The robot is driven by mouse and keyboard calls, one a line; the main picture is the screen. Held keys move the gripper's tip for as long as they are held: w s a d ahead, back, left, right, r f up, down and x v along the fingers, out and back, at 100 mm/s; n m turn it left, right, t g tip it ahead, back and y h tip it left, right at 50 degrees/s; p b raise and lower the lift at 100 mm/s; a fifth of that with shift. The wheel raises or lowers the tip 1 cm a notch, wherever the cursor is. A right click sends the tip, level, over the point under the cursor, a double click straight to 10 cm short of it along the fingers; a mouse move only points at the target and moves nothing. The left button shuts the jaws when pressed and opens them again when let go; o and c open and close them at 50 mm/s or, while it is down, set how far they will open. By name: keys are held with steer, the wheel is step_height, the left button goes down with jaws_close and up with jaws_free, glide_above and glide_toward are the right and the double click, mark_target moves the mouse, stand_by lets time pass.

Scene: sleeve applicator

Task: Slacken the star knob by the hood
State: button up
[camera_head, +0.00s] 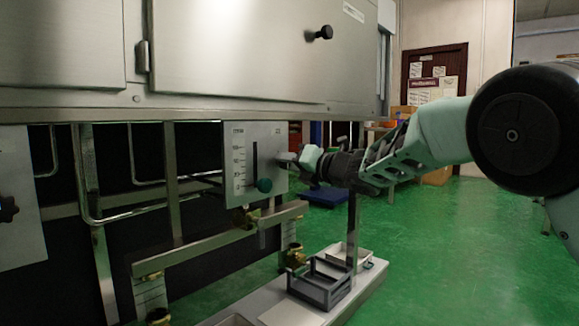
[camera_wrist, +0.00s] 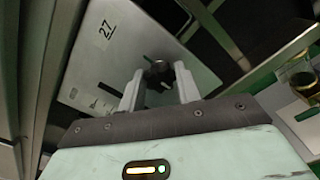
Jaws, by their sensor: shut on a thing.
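The hood is the brushed steel housing (camera_head: 230,50) across the top of the head view. My gripper (camera_head: 284,158) reaches in from the right to this panel's right side. In the wrist view my gripper (camera_wrist: 159,74) has its two pale fingers on either side of a dark knob (camera_wrist: 158,70), shut on it. The knob stands off the panel (camera_wrist: 100,62), which carries the number 27. Its lobes are mostly hidden; the head view does not show it clearly.
Another dark star knob (camera_head: 8,208) is on a panel at the far left. A steel rail (camera_head: 215,240) with brass fittings runs below the panel. A grey tray (camera_head: 320,285) stands on the base plate. The green floor (camera_head: 450,250) at right is clear.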

steer(key=shift+f, duration=0.1)
steer(key=o, duration=1)
steer(key=shift+p+v, duration=2.1)
steer(key=shift+v, duration=6.65)
